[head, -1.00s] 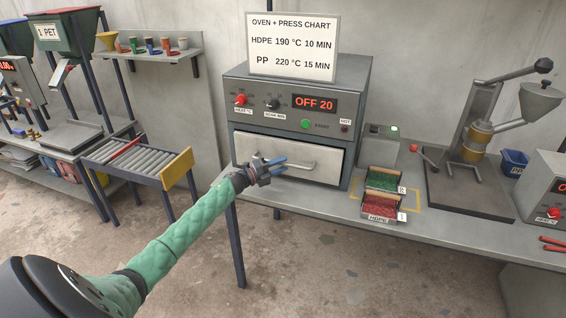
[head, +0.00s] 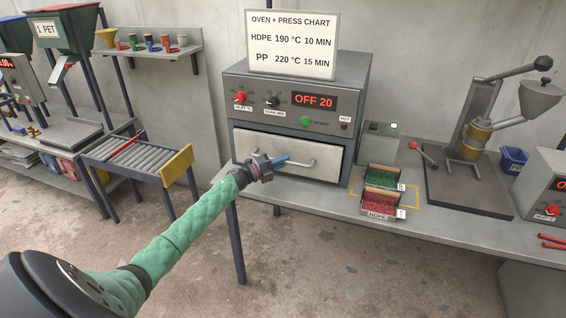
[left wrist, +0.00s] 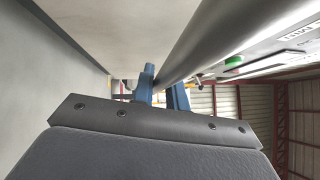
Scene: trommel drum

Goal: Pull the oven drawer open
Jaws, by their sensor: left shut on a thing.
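The grey oven (head: 362,100) stands on the bench with its display reading OFF 20. Its pale drawer front (head: 325,150) sits flush in the lower part of the oven, shut. A bar handle (head: 311,163) runs across the drawer front. My left gripper (head: 284,160) is at the handle, its blue fingers shut on the bar. In the left wrist view the blue fingers (left wrist: 165,90) close around the thick grey handle bar (left wrist: 215,30). The gripper hides part of the handle. My right gripper is out of view.
A green-filled tray (head: 385,167) and a red-filled HDPE tray (head: 364,207) stand right of the oven. Farther right is a lever press (head: 470,145). A roller table (head: 125,160) stands to the left. The floor before the oven is clear.

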